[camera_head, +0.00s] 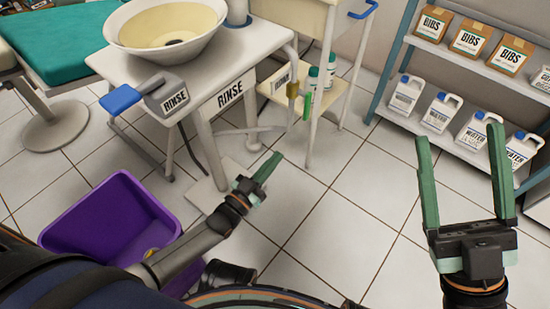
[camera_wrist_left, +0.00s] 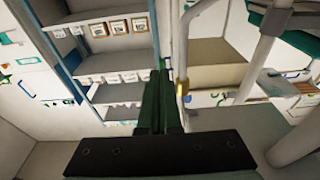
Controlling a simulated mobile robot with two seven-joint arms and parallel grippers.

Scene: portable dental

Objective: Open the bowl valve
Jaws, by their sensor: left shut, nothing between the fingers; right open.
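The cream bowl (camera_head: 168,27) stands on a white unit labelled RINSE (camera_head: 230,93). A brass fitting (camera_head: 292,89) is on the unit's right-hand pipe, with a green lever (camera_head: 308,106) hanging beside it; this looks like the valve. The brass part also shows in the left wrist view (camera_wrist_left: 182,89). A grey box labelled RINSE with a blue handle (camera_head: 121,98) sits at the unit's front left. My left gripper (camera_head: 274,156) is shut and empty, below and left of the green lever, apart from it. My right gripper (camera_head: 460,138) is open and empty at the right.
A purple bin (camera_head: 108,212) is on the floor at the left. A white cart (camera_head: 335,75) stands just behind the brass fitting. A shelf (camera_head: 432,47) with boxes and jugs is at the back right. Tiled floor between my grippers is clear.

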